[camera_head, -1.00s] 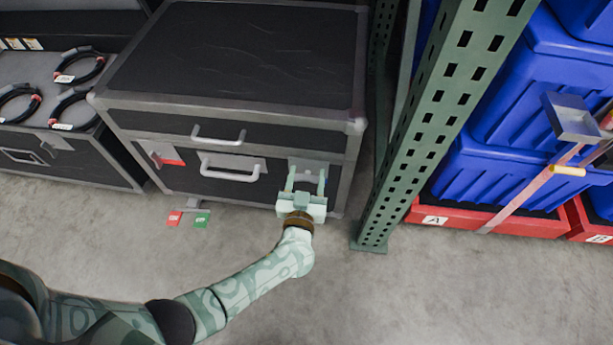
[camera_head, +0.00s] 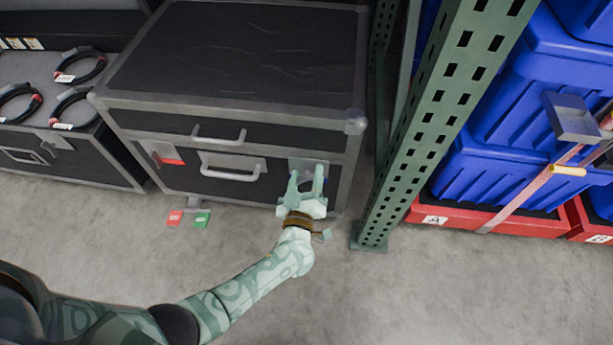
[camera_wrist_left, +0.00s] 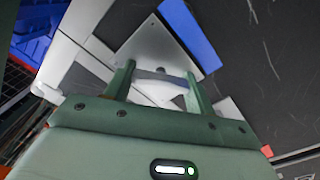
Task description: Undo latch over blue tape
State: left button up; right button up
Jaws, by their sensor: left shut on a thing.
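My left gripper (camera_head: 306,174) is at the right end of the black case's front (camera_head: 240,190), its fingers against a grey latch plate (camera_head: 309,163). In the left wrist view the gripper (camera_wrist_left: 160,74) is shut on the latch's pale turn piece (camera_wrist_left: 157,91), which lies between the fingers. The latch's metal plate (camera_wrist_left: 158,43) sits partly over a strip of blue tape (camera_wrist_left: 192,34). The blue tape does not show in the head view. My right gripper is not in view.
Another latch (camera_head: 157,151) with red tape (camera_head: 172,161) is at the case's left. Handles (camera_head: 232,167) stick out mid-front. A green perforated rack post (camera_head: 415,130) stands close right of the case. Blue totes (camera_head: 500,180) are beyond it. Red and green cards (camera_head: 201,220) lie on the floor.

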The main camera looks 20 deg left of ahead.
pick_arm(q)
jog(key=n, duration=0.2)
jog(key=shift+s+f+n, duration=0.1)
jog(key=shift+f+n, duration=0.05)
jog(key=shift+n, duration=0.25)
jog(key=n, duration=0.3)
jog(key=shift+f+n+b, duration=0.1)
jog(key=shift+n+b, duration=0.2)
jog(key=shift+a+n, duration=0.1)
jog(key=shift+n, duration=1.6)
jog(key=shift+n+b, duration=0.3)
jog(key=shift+n, duration=0.2)
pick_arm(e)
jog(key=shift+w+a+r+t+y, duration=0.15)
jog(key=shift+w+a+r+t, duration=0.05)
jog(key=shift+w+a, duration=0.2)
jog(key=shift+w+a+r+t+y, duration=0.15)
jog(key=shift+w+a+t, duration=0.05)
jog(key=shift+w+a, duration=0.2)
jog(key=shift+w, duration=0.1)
pick_arm(q)
jog(key=o, duration=1)
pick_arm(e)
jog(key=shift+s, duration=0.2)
